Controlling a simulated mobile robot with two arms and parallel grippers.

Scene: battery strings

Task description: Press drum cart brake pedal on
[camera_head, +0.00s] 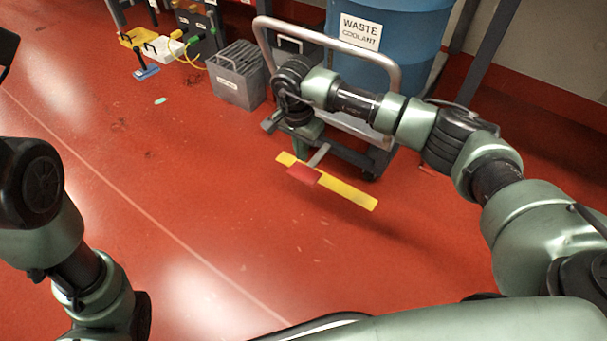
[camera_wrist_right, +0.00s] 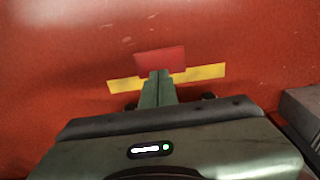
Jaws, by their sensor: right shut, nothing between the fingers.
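The drum cart (camera_head: 381,160) stands at the upper middle of the head view, with a blue drum labelled WASTE COOLANT (camera_head: 412,45) on it and a silver handle (camera_head: 262,38). A red brake pedal (camera_head: 303,175) sits low in front of the cart on a grey lever (camera_head: 319,154). The pedal also shows in the right wrist view (camera_wrist_right: 160,59), just beyond the fingertips. My right gripper (camera_wrist_right: 158,74) is shut and empty, pointing down at the pedal's near edge. I cannot tell whether it touches. My left gripper is out of view.
A yellow strip (camera_head: 347,193) lies by the pedal. A grey ribbed box (camera_head: 238,80) stands left of the cart. Yellow and white items (camera_head: 160,47) and a blue tool (camera_head: 146,72) lie at the upper left. The red floor in front is clear.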

